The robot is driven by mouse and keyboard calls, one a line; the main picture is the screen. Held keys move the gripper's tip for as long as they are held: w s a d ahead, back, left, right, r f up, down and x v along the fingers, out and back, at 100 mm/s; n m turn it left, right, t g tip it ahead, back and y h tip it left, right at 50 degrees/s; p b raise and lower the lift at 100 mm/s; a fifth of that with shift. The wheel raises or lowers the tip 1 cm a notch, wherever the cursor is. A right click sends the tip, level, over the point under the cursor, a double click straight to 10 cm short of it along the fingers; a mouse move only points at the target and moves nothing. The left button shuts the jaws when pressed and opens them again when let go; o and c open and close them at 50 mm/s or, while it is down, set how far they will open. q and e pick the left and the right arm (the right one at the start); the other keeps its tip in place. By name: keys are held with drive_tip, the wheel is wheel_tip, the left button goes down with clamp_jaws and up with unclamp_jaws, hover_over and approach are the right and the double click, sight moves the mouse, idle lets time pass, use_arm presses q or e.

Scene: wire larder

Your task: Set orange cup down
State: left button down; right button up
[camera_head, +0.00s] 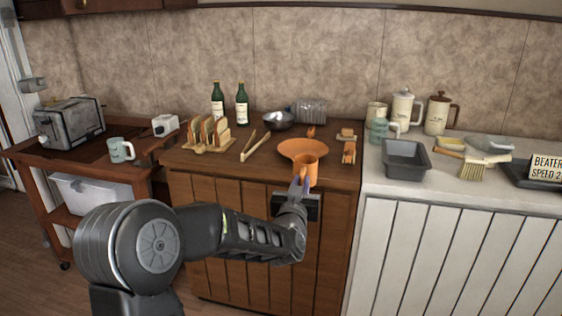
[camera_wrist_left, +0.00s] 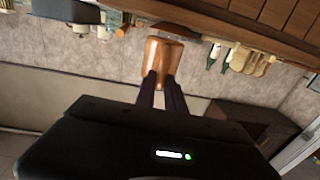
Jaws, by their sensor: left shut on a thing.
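The orange cup (camera_head: 307,167) is held upright at the front edge of the wooden counter, in front of a wide orange dish (camera_head: 290,148). My left gripper (camera_head: 300,184) is shut on the cup from the front side. In the left wrist view, which looks upside down, the cup (camera_wrist_left: 165,62) sits between the fingertips (camera_wrist_left: 160,84). The cup overlaps the dish's near rim in the head view; I cannot tell whether the cup touches the dish or the counter. My right gripper is not in view.
On the wooden counter are tongs (camera_head: 255,146), a toast rack (camera_head: 209,135), two green bottles (camera_head: 242,105) and a dark bowl (camera_head: 278,121). Small orange items (camera_head: 348,153) lie right of the dish. A grey pan (camera_head: 405,160) stands on the white counter (camera_head: 385,187).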

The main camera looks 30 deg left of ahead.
use_arm(q)
drive_tip(key=s+d+f+m+h+p, duration=0.1)
drive_tip(key=d+f+h, duration=0.1)
drive_tip(key=d, duration=0.4)
drive_tip(key=s+d+f+m+t+h+p, duration=0.1)
drive_tip(key=s+d+f+m+h+p, duration=0.1)
drive_tip(key=d+f, duration=0.3)
drive_tip(key=s+d+f+m+h+p, duration=0.1)
drive_tip(key=d+f+h+p, duration=0.1)
drive_tip(key=d, duration=0.6)
drive_tip(key=shift+s+d+f+m+h, duration=0.3)
drive_tip(key=shift+s+f+h, duration=0.15)
drive_tip(key=shift+f, duration=0.3)
drive_tip(key=shift+a, duration=0.15)
